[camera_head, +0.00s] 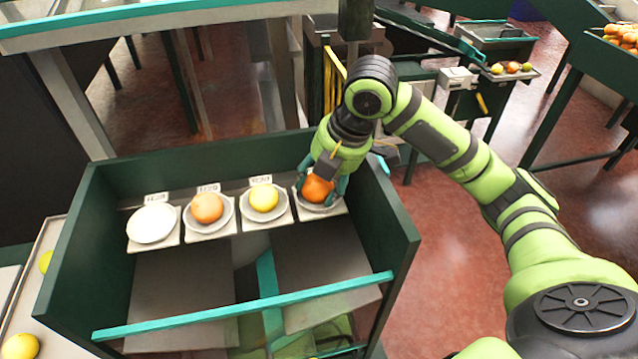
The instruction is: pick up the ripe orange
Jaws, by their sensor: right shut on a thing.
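A row of white plates stands on the shelf of the green sorting station. A deep orange fruit (317,189) is at the rightmost plate (319,207), between the fingers of my right gripper (320,186), which is shut on it. I cannot tell whether the orange still touches the plate. A second orange (207,208) lies on the second plate from the left. A yellow fruit (264,198) lies on the third plate. The leftmost plate (152,223) is empty. My left gripper does not show.
Green side walls (385,225) and a teal bar (245,306) bound the station. Yellow-green fruits (20,346) lie on a tray at the left edge. Behind at the right are a small fruit tray (512,72) and a bin of oranges (622,38).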

